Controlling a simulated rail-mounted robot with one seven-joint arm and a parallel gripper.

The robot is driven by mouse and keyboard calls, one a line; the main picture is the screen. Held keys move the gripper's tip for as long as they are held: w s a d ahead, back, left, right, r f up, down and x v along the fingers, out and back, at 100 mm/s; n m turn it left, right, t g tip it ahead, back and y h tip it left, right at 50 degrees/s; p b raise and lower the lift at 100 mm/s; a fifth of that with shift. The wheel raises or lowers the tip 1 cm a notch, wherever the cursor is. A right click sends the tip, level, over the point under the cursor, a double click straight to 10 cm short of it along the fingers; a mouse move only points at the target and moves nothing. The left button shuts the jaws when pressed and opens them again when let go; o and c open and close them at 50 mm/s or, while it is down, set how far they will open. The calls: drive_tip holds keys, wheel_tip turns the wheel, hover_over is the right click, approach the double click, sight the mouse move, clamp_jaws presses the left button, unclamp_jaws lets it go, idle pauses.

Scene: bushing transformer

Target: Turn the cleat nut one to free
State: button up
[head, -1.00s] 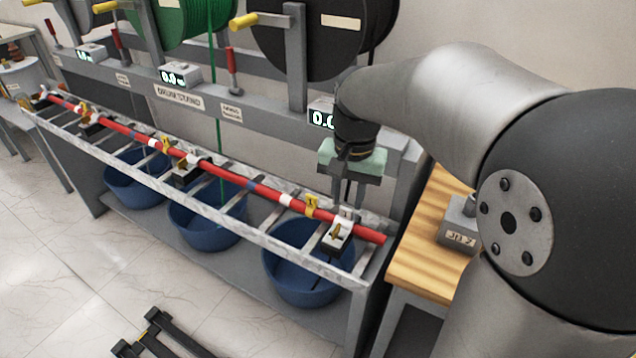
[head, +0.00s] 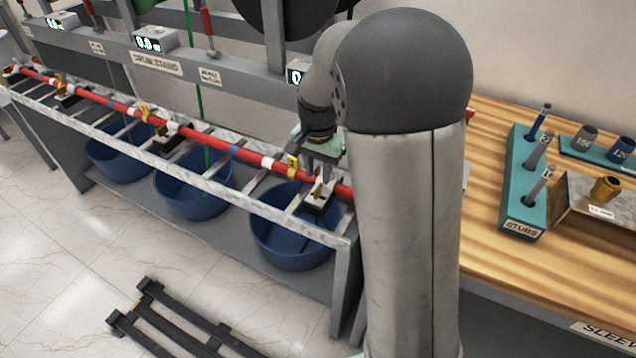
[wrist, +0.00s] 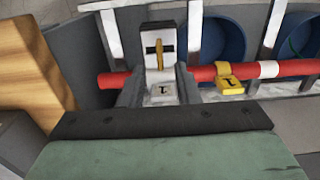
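Cleat one (wrist: 155,32) is a pale block clamped over a red cable (wrist: 290,68), with a "1" label (wrist: 162,90) at its near side. Its nut (wrist: 159,56) is a narrow brass wing standing in line with the cleat. In the head view the cleat (head: 319,198) sits near the cable's right end. My gripper (wrist: 158,82) has its two grey fingers apart, one on each side of the label, short of the nut. No grip on the nut shows.
A yellow tag (wrist: 229,80) is on the cable beside the cleat. Other cleats (head: 172,135) sit along the slatted rack, above blue tubs (head: 290,235). A wooden bench (head: 500,265) with a teal stub holder (head: 520,190) stands at right. Dark frames (head: 180,320) lie on the floor.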

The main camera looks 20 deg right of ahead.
sight(318, 187)
drive_tip(key=shift+f, duration=2.25)
drive_tip(key=shift+c, duration=0.3)
clamp_jaws()
